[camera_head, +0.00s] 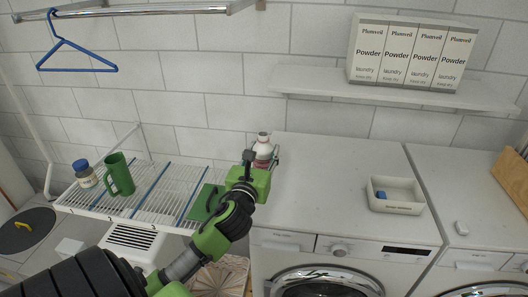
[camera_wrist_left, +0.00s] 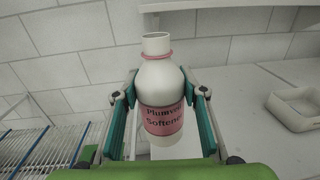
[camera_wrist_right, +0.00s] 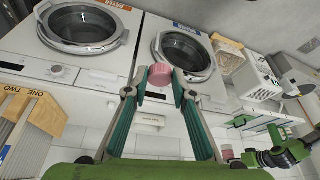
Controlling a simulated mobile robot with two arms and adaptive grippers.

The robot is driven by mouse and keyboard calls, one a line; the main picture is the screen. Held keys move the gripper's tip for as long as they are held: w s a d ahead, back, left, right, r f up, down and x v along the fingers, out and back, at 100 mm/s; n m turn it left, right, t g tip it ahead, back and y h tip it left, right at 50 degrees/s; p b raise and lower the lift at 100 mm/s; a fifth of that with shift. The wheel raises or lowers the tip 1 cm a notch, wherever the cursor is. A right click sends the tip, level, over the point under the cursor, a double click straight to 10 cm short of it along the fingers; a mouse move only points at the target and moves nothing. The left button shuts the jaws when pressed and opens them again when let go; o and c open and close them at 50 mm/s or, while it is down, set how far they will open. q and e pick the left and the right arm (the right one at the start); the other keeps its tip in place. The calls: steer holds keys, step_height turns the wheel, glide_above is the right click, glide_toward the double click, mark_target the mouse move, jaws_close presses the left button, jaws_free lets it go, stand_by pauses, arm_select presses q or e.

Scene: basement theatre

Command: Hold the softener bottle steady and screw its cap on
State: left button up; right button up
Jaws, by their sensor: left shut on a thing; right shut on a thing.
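The softener bottle (camera_head: 263,146) is white with a pink label and stands upright near the left edge of the washer top. In the left wrist view the bottle (camera_wrist_left: 158,82) shows an open, bare neck with a pink ring below it. My left gripper (camera_head: 262,160) is shut around the bottle's body, one finger on each side; it also shows in the left wrist view (camera_wrist_left: 160,108). My right gripper (camera_wrist_right: 156,88) is shut on the pink cap (camera_wrist_right: 160,74), held in the air away from the bottle. The right gripper is outside the head view.
A white tray (camera_head: 374,203) with a blue item sits on the washer top (camera_head: 330,170). Left is a wire rack (camera_head: 150,205) with a green mug (camera_head: 119,175) and a blue-lidded jar (camera_head: 84,173). Powder boxes (camera_head: 408,55) stand on the shelf (camera_head: 400,94) above. The washer top around the bottle is mostly clear.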

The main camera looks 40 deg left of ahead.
arm_select(q)
jaws_close()
